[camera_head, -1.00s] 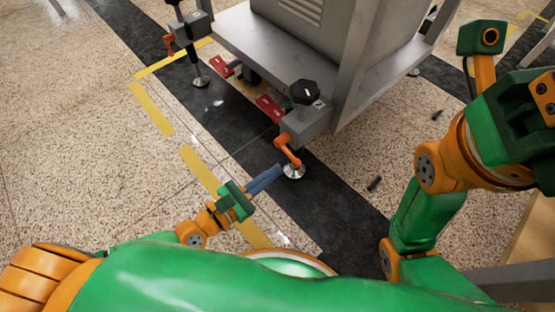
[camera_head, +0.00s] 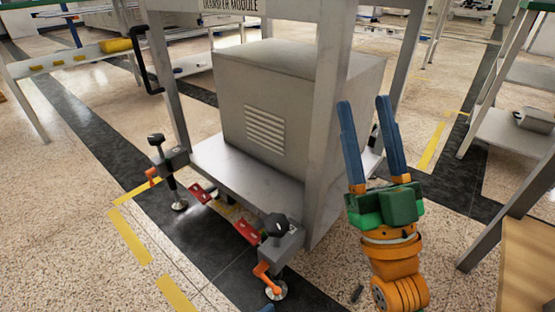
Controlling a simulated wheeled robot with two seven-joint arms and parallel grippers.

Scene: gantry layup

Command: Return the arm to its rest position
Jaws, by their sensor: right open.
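My right gripper (camera_head: 368,122) is raised at the right, its two blue fingers pointing up and spread apart with nothing between them. Its green body and orange wrist show below, in front of the right side of the grey transfer module (camera_head: 330,110). Of my left gripper only a small blue tip (camera_head: 267,308) shows at the bottom edge, close to the foot of the near levelling unit; its jaws are cut off. The near levelling unit (camera_head: 285,243) has a black knob and an orange lever (camera_head: 266,277). The rest of my left arm is out of view.
A second levelling unit (camera_head: 173,160) with a black knob stands further left. Red pedals (camera_head: 247,232) sit at the module's base. A wooden-topped bench (camera_head: 527,262) with a grey leg is at the lower right. Open speckled floor (camera_head: 75,215) lies at left.

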